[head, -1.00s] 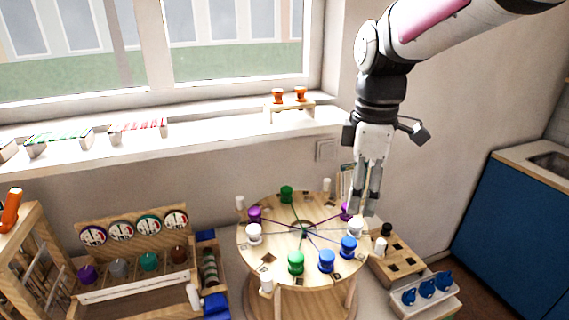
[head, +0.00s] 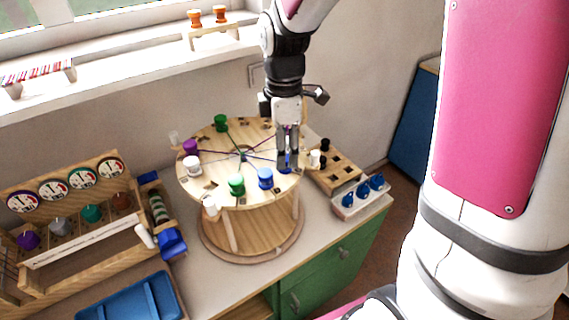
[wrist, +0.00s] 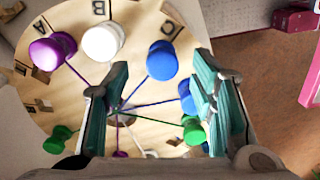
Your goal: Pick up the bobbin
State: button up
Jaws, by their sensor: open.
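Several spool-shaped bobbins stand around the round wooden board, whose top (head: 215,192) has dark threads running to its middle. In the wrist view a blue bobbin (wrist: 161,62) by the letter C lies ahead, in the gap between the fingers. A white bobbin (wrist: 103,42) and a purple bobbin (wrist: 52,52) stand to its left. A second blue bobbin (wrist: 186,96) and a green bobbin (wrist: 193,131) are partly behind the right finger. My gripper (head: 288,168) is open and empty over the board's right side; it also shows in the wrist view (wrist: 162,72). Which bobbin is meant is unclear.
Right of the board are a wooden block with square holes (head: 335,182) and a pale rack with blue knobs (head: 362,196). A wooden rack with dials (head: 75,190) and a blue tray (head: 130,300) are at left. The counter (head: 210,275) in front is partly clear.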

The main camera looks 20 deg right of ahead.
jog(key=shift+s+f, duration=0.15)
jog(key=shift+f, duration=1.6)
grip_shut()
